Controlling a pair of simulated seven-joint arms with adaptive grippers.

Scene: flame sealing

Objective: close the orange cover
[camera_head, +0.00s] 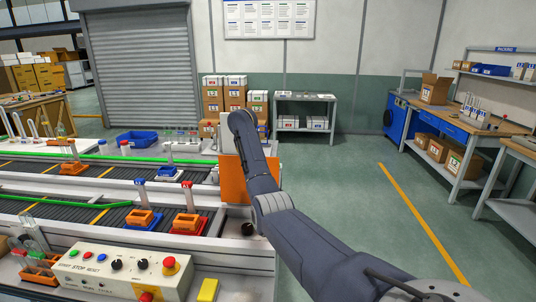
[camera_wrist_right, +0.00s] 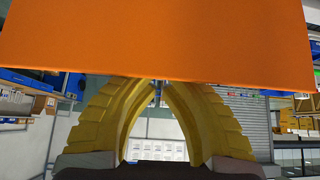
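The orange cover (camera_head: 232,184) is a flat panel at the right end of the conveyor machine in the head view. It stands roughly upright there, partly behind my right arm. In the right wrist view the orange cover (camera_wrist_right: 160,40) fills the top of the picture. My right gripper (camera_wrist_right: 158,86) has yellow curved fingers that converge at the cover's lower edge. The fingertips are close together and partly hidden there; nothing is clearly held between them. Whether they touch the cover cannot be told. In the head view the right gripper is hidden. My left gripper is in neither view.
A control box (camera_head: 125,271) with buttons and a yellow block (camera_head: 208,290) are at the front left. Conveyor lanes (camera_head: 70,212) carry orange and blue holders with tubes. Stacked boxes (camera_head: 235,95) and a workbench (camera_head: 470,120) stand farther back. Green floor right of the machine is open.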

